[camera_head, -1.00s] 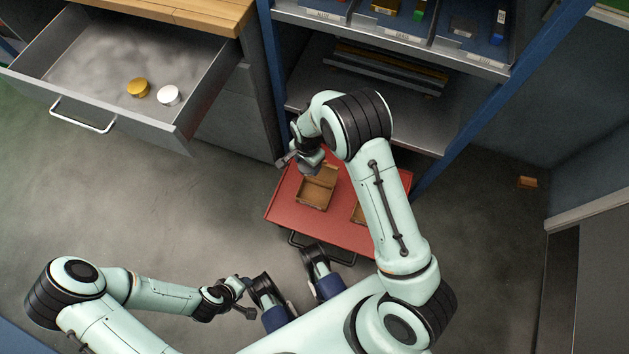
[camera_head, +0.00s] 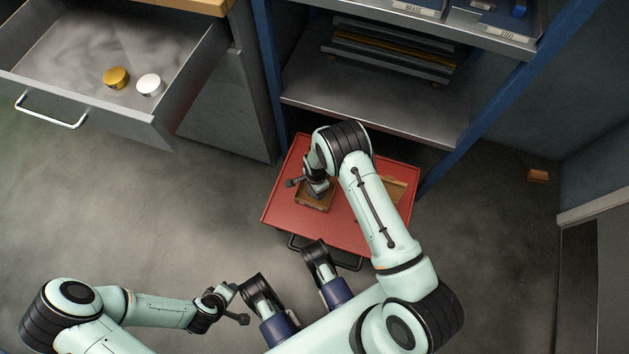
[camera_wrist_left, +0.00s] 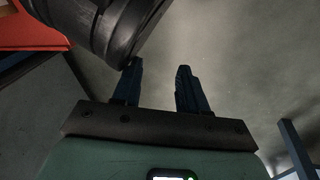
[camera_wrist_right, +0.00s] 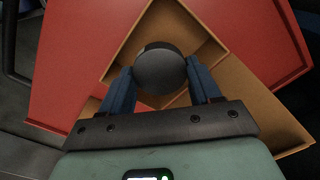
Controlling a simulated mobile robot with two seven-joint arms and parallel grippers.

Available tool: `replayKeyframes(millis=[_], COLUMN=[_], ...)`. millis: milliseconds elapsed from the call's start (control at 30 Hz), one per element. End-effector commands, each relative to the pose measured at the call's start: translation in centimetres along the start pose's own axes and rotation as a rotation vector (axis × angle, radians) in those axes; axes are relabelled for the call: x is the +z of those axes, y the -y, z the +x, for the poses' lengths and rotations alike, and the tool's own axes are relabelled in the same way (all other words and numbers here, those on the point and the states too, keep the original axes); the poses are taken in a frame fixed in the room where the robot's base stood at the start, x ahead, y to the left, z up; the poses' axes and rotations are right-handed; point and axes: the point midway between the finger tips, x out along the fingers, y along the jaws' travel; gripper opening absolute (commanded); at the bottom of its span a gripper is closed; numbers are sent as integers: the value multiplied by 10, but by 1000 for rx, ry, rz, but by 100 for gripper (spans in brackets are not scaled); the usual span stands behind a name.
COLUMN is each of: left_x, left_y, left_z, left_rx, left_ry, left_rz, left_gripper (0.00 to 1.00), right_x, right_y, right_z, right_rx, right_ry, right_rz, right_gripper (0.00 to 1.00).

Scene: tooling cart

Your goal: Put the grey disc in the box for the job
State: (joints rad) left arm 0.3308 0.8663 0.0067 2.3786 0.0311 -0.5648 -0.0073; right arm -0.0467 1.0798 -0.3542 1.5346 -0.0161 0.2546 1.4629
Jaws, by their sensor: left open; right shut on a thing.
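The grey disc (camera_wrist_right: 160,68) is dark and round, held between the fingers of my right gripper (camera_wrist_right: 160,82). The disc is over the inside of a brown open box (camera_wrist_right: 125,55); I cannot tell whether it touches the floor of the box. In the head view this box (camera_head: 313,206) stands on the red cart top (camera_head: 285,205), and my right gripper (camera_head: 318,190) hides the disc. A second brown box (camera_head: 397,190) is to the right, partly hidden by my right arm. My left gripper (camera_wrist_left: 160,80) is open and empty, away from the cart.
An open grey drawer (camera_head: 60,100) at the left holds a gold disc (camera_head: 116,78) and a white disc (camera_head: 149,84). A shelf unit (camera_head: 370,100) with blue posts stands behind the cart.

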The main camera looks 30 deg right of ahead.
Motion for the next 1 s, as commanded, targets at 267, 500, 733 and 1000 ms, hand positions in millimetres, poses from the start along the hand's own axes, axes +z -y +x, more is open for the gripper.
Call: replayKeyframes(millis=[267,500,733,1000], left_x=[12,31,31,36], left_y=[9,24,24,27], left_z=[9,21,19,22], left_rx=[-16,-45,-45,-51], left_ry=[40,102,102,117], left_rz=[-10,-27,-27,-31], left_gripper=[43,43,43,43], right_x=[0,0,0,0], right_y=[0,0,0,-1], right_z=[21,52,51,54], right_rx=[-2,-1,-3,-1], right_ry=[-1,0,0,0], right_rz=[-1,-1,-1,-1], right_gripper=[12,12,12,73])
